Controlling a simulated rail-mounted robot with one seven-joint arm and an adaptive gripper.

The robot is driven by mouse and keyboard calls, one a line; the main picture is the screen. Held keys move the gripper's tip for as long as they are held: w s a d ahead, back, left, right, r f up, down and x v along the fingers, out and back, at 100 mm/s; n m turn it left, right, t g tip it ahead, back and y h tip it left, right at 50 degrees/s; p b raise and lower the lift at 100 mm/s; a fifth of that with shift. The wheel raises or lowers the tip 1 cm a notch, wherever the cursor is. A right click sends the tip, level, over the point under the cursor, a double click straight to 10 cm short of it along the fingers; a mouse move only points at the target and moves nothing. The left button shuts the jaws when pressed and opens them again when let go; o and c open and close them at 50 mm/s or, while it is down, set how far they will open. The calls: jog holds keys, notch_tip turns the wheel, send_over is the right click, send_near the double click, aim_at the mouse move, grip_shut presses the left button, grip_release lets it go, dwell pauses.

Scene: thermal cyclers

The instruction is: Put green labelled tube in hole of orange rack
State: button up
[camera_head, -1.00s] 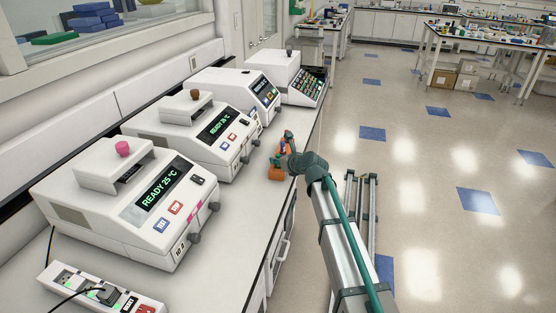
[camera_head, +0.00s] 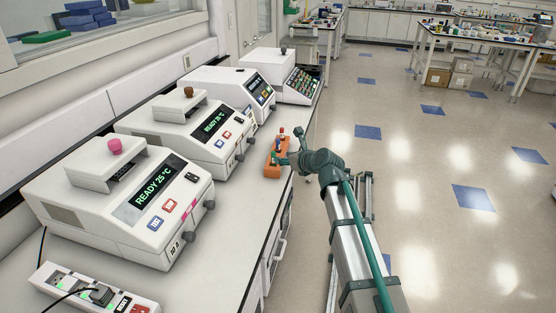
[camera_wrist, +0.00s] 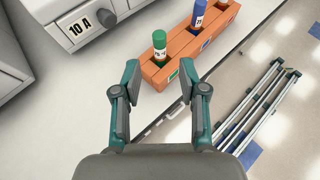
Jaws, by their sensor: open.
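The orange rack (camera_head: 271,172) stands on the bench near its front edge; it also shows in the wrist view (camera_wrist: 158,78). The green labelled tube (camera_wrist: 160,42) has a green cap and a white label. It stands upright in the rack's near end hole, its lower part hidden in the rack. My gripper (camera_wrist: 160,79) is open and empty. Its two fingers are apart, short of the tube and not touching it. In the head view my gripper (camera_head: 287,160) is beside the rack's right side.
A blue tube (camera_wrist: 198,14) and a red-capped tube (camera_head: 282,131) stand in the other rack holes. Thermal cyclers (camera_head: 130,205) line the bench left of the rack. A power strip (camera_head: 90,293) lies at the near end.

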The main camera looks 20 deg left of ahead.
jog(key=s+d+f+n+g+h, duration=0.2)
jog(key=s+d+f+n, duration=0.2)
jog(key=s+d+f, duration=0.65)
jog(key=s+d+f+n+g+h, duration=0.3)
jog(key=d+f, duration=0.4)
jog(key=f, duration=0.9)
jog(key=s+d+f+n+g+h, duration=0.15)
jog(key=s+d+f+n, duration=0.4)
jog(key=d+f, duration=0.6)
jog(key=s+d+f+n+g+h, duration=0.1)
jog(key=s+d+f+n, duration=0.3)
jog(key=s, duration=0.8)
jog(key=s+d+f+n+g+h, duration=0.1)
jog(key=s+d+f+n+g, duration=0.3)
jog(key=s, duration=0.7)
jog(key=s+d+f+n+g+h, duration=0.2)
jog(key=s+d+f, duration=0.4)
jog(key=s, duration=0.6)
jog(key=f+n+g, duration=0.1)
jog(key=n, duration=0.1)
jog(key=shift+s+d+f+n, duration=0.15)
jog(key=shift+s+f+n, duration=0.15)
jog(key=shift+s+n, duration=0.05)
jog(key=shift+o, duration=0.2)
